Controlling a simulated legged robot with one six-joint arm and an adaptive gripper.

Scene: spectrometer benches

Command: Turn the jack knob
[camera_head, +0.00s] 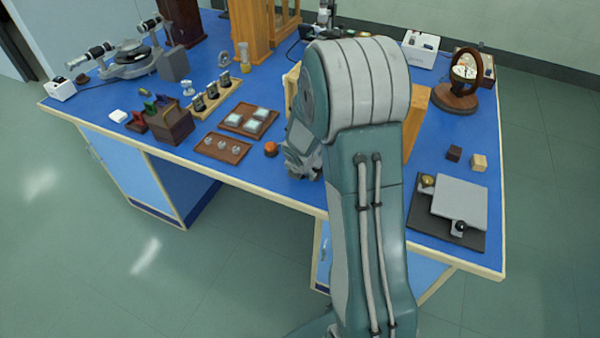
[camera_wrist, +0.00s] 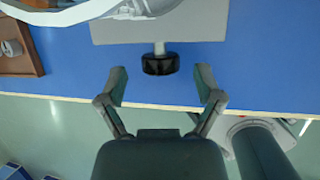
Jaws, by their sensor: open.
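A jack knob (camera_wrist: 160,65), dark and ribbed, sticks out on a short pale shaft from a flat grey platform (camera_wrist: 205,22) in the wrist view. It hangs near the light edge of the blue bench. My gripper (camera_wrist: 161,82) is open, with one finger on each side of the knob's line. The knob appears just beyond the fingertips and roughly centred between them, with no contact visible. In the head view my arm hides the fingertips, and I cannot make out this jack knob there.
A wooden tray (camera_head: 240,151) with small round pieces lies left of my arm, beside an orange round object (camera_head: 271,149). The bench front edge is close.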

